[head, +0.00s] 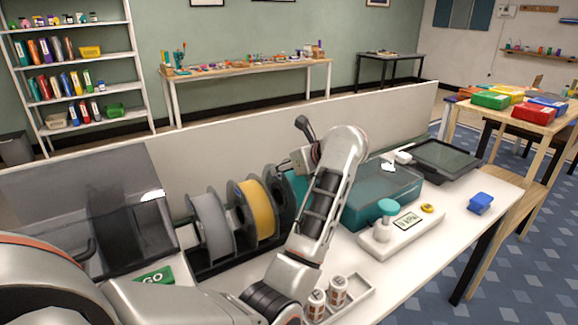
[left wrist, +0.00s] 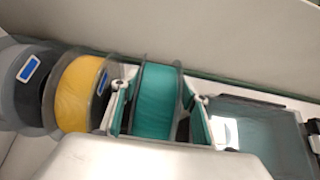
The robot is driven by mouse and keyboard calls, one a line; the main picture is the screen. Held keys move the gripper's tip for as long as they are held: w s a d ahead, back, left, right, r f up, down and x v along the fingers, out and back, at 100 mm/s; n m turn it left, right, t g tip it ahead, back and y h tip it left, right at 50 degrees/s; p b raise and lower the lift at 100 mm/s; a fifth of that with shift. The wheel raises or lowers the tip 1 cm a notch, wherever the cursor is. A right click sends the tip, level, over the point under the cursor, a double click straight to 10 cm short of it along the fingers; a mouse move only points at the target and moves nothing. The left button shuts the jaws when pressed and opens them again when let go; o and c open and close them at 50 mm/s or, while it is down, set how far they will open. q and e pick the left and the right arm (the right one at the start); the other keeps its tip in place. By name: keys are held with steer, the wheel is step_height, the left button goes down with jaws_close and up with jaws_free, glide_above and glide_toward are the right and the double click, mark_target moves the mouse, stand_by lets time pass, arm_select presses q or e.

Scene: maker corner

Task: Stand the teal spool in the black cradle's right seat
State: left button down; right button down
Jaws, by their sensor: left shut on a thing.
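The teal spool (left wrist: 155,88) has clear flanges. My left gripper (left wrist: 160,108) is shut on it, with one finger on each side. In the head view the spool (head: 298,186) is mostly hidden behind my left arm, just right of the yellow spool (head: 258,210). The black cradle (head: 228,264) holds the grey spool (head: 212,226) and the yellow spool upright. My arm hides the cradle's right end, so I cannot tell whether the teal spool rests in its seat. My right gripper is not in view.
Right of the cradle are a teal-grey box (head: 385,195), a white device with a teal knob (head: 402,232) and a blue block (head: 480,203). A white tray (head: 362,292) with two small jars is in front. A low panel (head: 400,108) runs behind the bench.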

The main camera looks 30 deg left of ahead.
arm_select(q)
steer(key=shift+f, duration=0.15)
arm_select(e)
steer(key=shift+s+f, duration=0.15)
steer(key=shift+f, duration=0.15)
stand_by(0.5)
